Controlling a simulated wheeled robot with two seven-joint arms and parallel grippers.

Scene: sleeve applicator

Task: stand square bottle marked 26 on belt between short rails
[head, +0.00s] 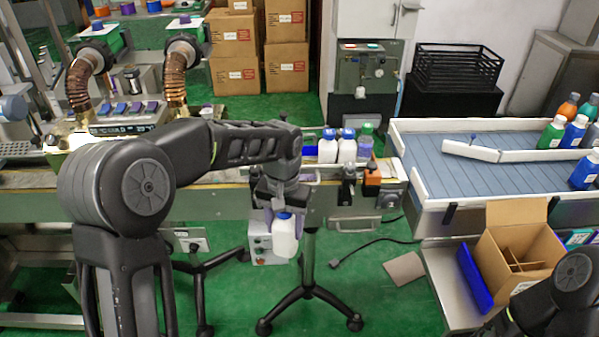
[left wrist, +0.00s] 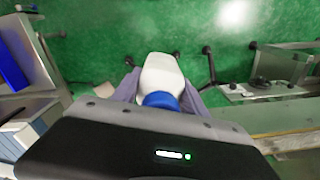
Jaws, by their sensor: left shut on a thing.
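My left gripper (head: 277,204) is shut on a white bottle (head: 285,238) with a blue cap. The bottle hangs roughly upright, cap up, in front of the conveyor's near side and over the green floor. In the left wrist view the same white bottle (left wrist: 161,75) sits between the fingers, its blue cap nearest the camera. No number can be read on it. The belt conveyor (head: 228,203) runs behind it; my arm hides part of the belt, and I cannot clearly make out the short rails. My right gripper is out of view; only part of that arm shows at lower right.
A wide blue-grey table (head: 480,178) and an open carton (head: 520,250) are further right.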

